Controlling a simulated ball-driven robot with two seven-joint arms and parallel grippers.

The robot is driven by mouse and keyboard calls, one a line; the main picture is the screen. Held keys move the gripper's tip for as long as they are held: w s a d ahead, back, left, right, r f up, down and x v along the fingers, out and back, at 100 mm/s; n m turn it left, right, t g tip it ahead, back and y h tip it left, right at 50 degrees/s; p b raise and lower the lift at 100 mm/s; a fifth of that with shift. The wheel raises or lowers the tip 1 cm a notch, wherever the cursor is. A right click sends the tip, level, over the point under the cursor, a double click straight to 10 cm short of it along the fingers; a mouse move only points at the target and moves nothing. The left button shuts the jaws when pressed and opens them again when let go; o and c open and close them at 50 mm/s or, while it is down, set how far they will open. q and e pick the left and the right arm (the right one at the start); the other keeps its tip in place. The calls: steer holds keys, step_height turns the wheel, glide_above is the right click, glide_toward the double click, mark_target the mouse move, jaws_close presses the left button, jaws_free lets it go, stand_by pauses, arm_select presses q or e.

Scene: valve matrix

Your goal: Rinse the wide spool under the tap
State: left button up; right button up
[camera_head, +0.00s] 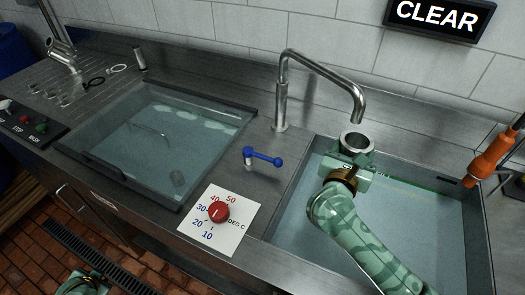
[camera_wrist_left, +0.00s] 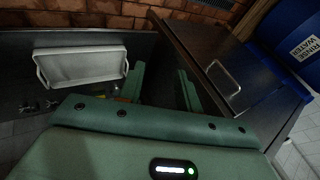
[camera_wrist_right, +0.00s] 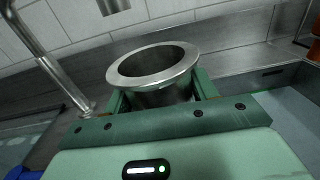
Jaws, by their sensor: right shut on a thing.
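The wide spool (camera_head: 355,140) is a grey metal ring with a broad flange and an open top. My right gripper (camera_wrist_right: 158,100) is shut on it and holds it roughly upright over the right basin. The tap (camera_head: 281,105) arches over from behind, and its spout end (camera_head: 357,119) is just above the spool in the head view. I see no water stream from the spout. The spool's wide rim (camera_wrist_right: 150,65) also shows in the right wrist view. My left gripper (camera_wrist_left: 162,88) is empty, its fingers apart, low at the left, away from the spool.
A blue lever (camera_head: 263,157) sits on the counter left of the basin. A red temperature dial (camera_head: 219,212) is nearer the front. A covered tank (camera_head: 165,140) is at the left. An orange-handled tool (camera_head: 490,157) hangs at the right. A sign reads CLEAR (camera_head: 438,16).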

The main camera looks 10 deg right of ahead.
arm_select(q)
steer(key=w+a+r+t+y, duration=0.1)
steer(key=w+a+r, duration=0.5)
steer(key=r, duration=0.7)
steer(key=w+a+r+t+y, duration=0.2)
steer(key=w+a+r, duration=0.1)
steer(key=w+r, duration=0.8)
steer(key=w+a+r+t+y, duration=0.1)
steer(key=w+a+r, duration=0.4)
steer(key=r, duration=1)
steer(key=w+d+f+m+g+h, duration=0.1)
steer(key=w+d+m+h, duration=0.15)
steer(key=d, duration=0.75)
steer(key=w+d+f+m+g+h, duration=0.15)
steer(key=w+d, duration=0.25)
steer(key=d, duration=0.6)
steer(key=m+g+h, duration=0.5)
steer(key=m+g, duration=0.1)
steer(key=m, duration=0.9)
glide_toward(263, 156)
steer(key=f, duration=0.5)
steer(key=w+f, duration=0.1)
steer(key=f, duration=0.2)
steer(key=shift+d, duration=0.4)
